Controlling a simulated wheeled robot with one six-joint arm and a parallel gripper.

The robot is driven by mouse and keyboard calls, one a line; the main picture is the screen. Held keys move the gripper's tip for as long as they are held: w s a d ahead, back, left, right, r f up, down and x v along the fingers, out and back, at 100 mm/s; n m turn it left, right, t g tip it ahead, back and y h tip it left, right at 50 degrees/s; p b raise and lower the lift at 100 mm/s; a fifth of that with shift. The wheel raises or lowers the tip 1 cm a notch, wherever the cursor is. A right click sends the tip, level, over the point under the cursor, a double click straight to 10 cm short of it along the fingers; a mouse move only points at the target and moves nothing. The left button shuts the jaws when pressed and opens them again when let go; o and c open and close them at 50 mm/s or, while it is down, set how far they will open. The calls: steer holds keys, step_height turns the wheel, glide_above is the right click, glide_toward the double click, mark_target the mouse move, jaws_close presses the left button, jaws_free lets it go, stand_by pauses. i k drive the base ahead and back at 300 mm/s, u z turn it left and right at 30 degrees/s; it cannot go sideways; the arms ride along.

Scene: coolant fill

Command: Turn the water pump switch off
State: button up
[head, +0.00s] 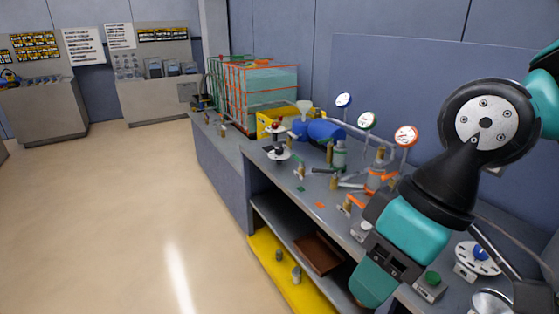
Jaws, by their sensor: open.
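A box with a green round button (431,279) and a white round dial with a blue knob (478,257) sit on the bench at the lower right. A small pale box (361,230) sits on the bench edge left of my arm. No label can be read on any of them, so I cannot tell which is the water pump switch or whether it is on. A blue motor-like body (325,132) stands farther back on the bench. My arm comes in from the upper right and reaches down over the front of the bench. I make out no gripper fingertips.
Pipes and valves crowd the bench, with three round gauges (344,100) above them. A caged tank (262,92) stands at the far end. The shelf below holds a brown tray (317,253). The floor (130,215) at the left is clear.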

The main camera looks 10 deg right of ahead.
mark_target(278, 150)
steer(key=u, duration=0.55)
steer(key=i, duration=0.5)
steer(key=u, duration=1.2)
steer(key=i, duration=1.5)
steer(key=z, duration=0.95)
steer(key=i, duration=0.7)
steer(key=z, duration=0.85)
